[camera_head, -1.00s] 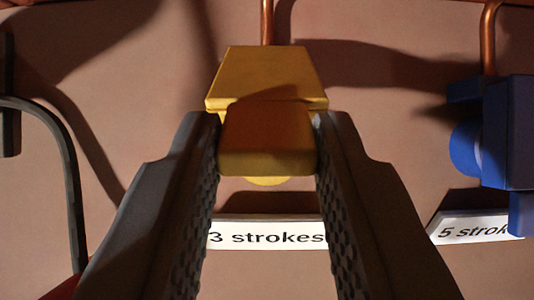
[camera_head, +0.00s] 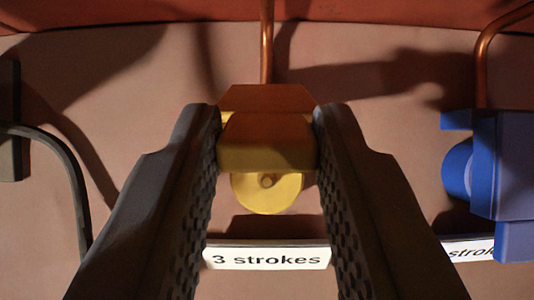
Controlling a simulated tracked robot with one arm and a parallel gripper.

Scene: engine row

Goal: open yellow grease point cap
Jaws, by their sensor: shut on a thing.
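The yellow grease point cap (camera_head: 267,145) is in the middle of the camera view, with its upper and front faces partly in shadow. My gripper (camera_head: 267,132) is shut on it, one finger on each side of the block. Below the cap a round yellow disc (camera_head: 267,195) shows, with a small nipple at its centre. A copper pipe (camera_head: 266,45) runs up the wall behind the cap. How the cap joins the part behind it is hidden.
A white label reading "3 strokes" (camera_head: 267,257) is on the wall below. A blue grease point (camera_head: 505,165) with a copper pipe and a partly hidden label stands at the right. A dark curved hose (camera_head: 65,165) is at the left.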

